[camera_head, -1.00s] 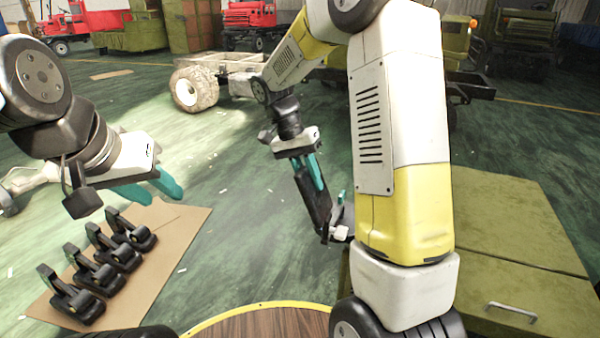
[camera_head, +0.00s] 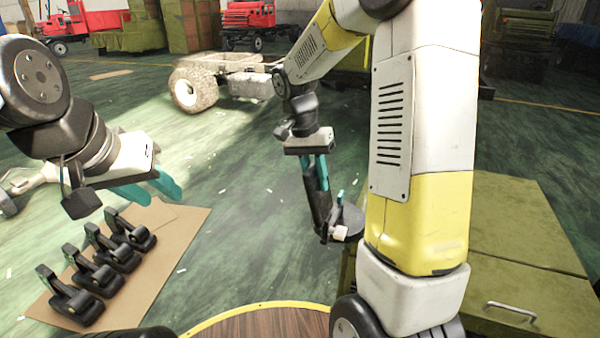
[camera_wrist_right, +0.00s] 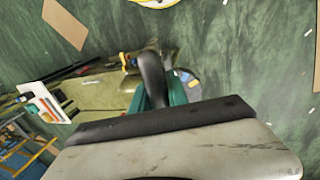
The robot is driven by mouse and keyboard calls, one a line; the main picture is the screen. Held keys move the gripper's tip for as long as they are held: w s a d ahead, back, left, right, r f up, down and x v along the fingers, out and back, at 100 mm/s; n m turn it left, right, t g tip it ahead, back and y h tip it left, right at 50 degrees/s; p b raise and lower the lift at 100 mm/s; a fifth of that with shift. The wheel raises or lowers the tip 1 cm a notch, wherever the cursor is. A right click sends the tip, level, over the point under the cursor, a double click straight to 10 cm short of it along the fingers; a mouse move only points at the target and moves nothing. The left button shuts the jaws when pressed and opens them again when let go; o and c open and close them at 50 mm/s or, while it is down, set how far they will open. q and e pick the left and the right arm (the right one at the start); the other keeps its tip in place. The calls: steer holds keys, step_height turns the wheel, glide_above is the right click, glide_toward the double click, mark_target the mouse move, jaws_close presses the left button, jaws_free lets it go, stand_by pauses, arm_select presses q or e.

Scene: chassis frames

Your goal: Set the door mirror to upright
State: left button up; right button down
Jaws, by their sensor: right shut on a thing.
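My right gripper (camera_head: 315,172) is shut on a long black part, which I take for the door mirror (camera_head: 318,205). The mirror hangs down below the teal fingers, close to vertical with its lower end leaning a little right. A dark rounded plate and a small pale block show at its lower end. In the right wrist view a black stalk of the mirror (camera_wrist_right: 152,72) stands between the teal fingers (camera_wrist_right: 156,102); the rest is hidden by my gripper body. My left gripper (camera_head: 150,188) is open and empty above the floor at the left.
Several black parts (camera_head: 90,277) lie in a row on a cardboard sheet (camera_head: 160,285) below my left gripper. Green crates (camera_head: 520,230) stand at the right. A round wooden top (camera_head: 265,322) is at the bottom. A wheeled chassis frame (camera_head: 235,65) stands behind. The middle floor is clear.

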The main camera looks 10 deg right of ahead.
mark_target(326, 204)
steer(key=shift+s+d+r+t+y, duration=0.2)
steer(key=shift+s+d+t+y, duration=0.25)
steer(key=shift+d, duration=0.35)
steer(key=shift+s+d, duration=0.4)
steer(key=shift+d, duration=0.1)
steer(key=c, duration=1.3)
jaws_free()
steer(key=shift+w+a+r, duration=0.1)
steer(key=shift+r, duration=0.35)
steer(key=r, duration=0.6)
steer(key=shift+w+a+r, duration=0.2)
steer(key=shift+a+r, duration=0.15)
steer(key=shift+r, duration=0.05)
